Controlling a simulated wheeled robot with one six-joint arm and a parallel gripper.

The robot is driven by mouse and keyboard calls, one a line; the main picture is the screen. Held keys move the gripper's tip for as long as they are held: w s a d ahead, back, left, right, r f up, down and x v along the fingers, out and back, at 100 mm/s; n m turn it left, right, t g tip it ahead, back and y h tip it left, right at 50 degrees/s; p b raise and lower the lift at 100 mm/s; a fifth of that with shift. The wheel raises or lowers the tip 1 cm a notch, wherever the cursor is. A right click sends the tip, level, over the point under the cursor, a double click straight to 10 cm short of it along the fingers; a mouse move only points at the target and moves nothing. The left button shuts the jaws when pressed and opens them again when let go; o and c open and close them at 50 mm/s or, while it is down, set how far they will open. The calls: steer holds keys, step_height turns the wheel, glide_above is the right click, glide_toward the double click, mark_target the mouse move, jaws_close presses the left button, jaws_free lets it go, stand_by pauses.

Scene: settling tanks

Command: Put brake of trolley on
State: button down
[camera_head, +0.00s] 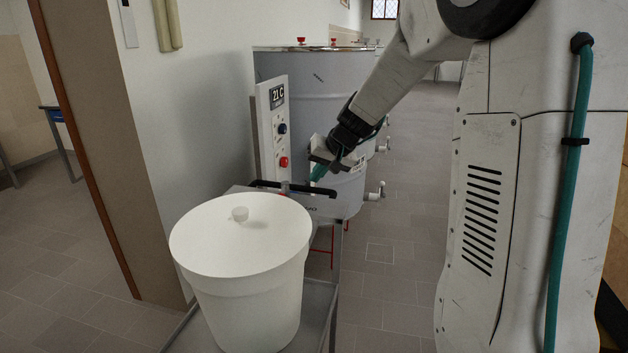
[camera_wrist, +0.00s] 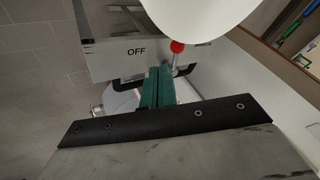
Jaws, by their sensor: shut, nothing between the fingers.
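The trolley (camera_head: 327,285) stands by the wall with a large white lidded tub (camera_head: 240,270) on it. A black handle bar (camera_head: 310,192) runs across its far end. In the wrist view a grey plate marked OFF (camera_wrist: 110,50) shows, and beside it a lever with a red ball knob (camera_wrist: 178,47). The tub (camera_wrist: 195,12) covers the top of that view. My gripper (camera_head: 318,173) is just above the handle bar in the head view. Its green fingers (camera_wrist: 157,86) are shut and empty, below the red knob in the wrist view. I cannot tell whether they touch the lever.
A tall control panel (camera_head: 273,130) with knobs stands against the wall behind the trolley. Large grey tanks (camera_head: 310,85) with side taps (camera_head: 375,190) stand beyond it. A wall corner (camera_head: 150,200) is close on the left. The tiled floor (camera_head: 400,250) right of the trolley is clear.

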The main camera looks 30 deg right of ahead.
steer(key=d+m+y, duration=0.2)
steer(key=d, duration=0.1)
steer(key=w+d+f+m+y, duration=0.1)
steer(key=d+m, duration=0.1)
steer(key=shift+w+f+g, duration=0.1)
steer(key=shift+g, duration=0.2)
stand_by(0.4)
steer(key=w+a+r+x, duration=0.1)
steer(key=x, duration=1.2)
steer(key=shift+w+a+r, duration=0.2)
steer(key=shift+a+r, duration=0.1)
steer(key=shift+a, duration=0.05)
